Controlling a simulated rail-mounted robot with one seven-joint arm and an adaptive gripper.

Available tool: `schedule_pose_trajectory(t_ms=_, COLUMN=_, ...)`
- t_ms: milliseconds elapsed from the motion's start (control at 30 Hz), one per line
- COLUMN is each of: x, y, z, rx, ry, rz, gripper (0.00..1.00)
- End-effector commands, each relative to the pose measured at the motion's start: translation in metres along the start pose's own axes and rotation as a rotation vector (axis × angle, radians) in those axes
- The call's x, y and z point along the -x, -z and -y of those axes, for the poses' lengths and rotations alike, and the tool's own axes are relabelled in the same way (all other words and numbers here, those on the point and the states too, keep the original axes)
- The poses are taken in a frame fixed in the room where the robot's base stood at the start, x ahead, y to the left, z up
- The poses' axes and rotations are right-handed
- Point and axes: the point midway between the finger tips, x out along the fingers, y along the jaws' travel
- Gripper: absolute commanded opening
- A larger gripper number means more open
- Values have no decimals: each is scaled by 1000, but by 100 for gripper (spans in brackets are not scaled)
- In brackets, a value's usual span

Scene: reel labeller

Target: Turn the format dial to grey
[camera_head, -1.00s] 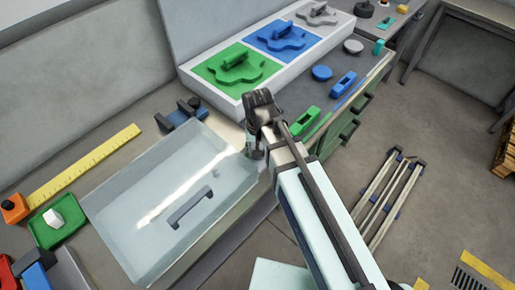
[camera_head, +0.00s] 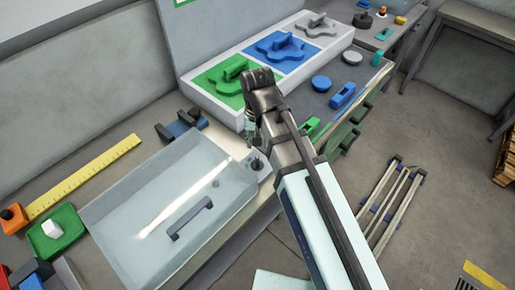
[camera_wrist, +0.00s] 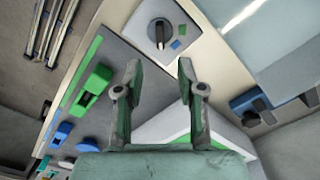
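The format dial (camera_wrist: 158,31) is a dark round knob on a pale panel at the top of the wrist view. A blue patch (camera_wrist: 182,30) and a green patch (camera_wrist: 176,43) lie to its right; I cannot make out a grey patch or be sure which mark it points to. In the head view the dial (camera_head: 257,163) shows small, beside the clear cover. My gripper (camera_wrist: 157,65) is open and empty, its two fingers apart and short of the dial in the wrist view. In the head view my gripper (camera_head: 252,135) is partly hidden by its wrist, just above the dial in the picture.
The clear cover (camera_head: 150,215) with a grey handle stands left of the dial. Green, blue and grey format plates (camera_head: 283,46) lie in a white tray behind. Green (camera_wrist: 92,86) and blue handled parts lie on the dark top alongside.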

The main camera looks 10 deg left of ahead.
Motion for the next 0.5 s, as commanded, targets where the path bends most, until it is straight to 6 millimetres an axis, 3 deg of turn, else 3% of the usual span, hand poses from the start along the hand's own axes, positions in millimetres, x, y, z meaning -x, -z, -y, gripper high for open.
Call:
schedule_pose_trajectory(t_ms=200, x=17, y=0, z=0, rx=0, ry=0, rz=0, gripper=39)
schedule_pose_trajectory(t_ms=500, x=19, y=0, z=0, rx=0, ry=0, rz=0, gripper=39)
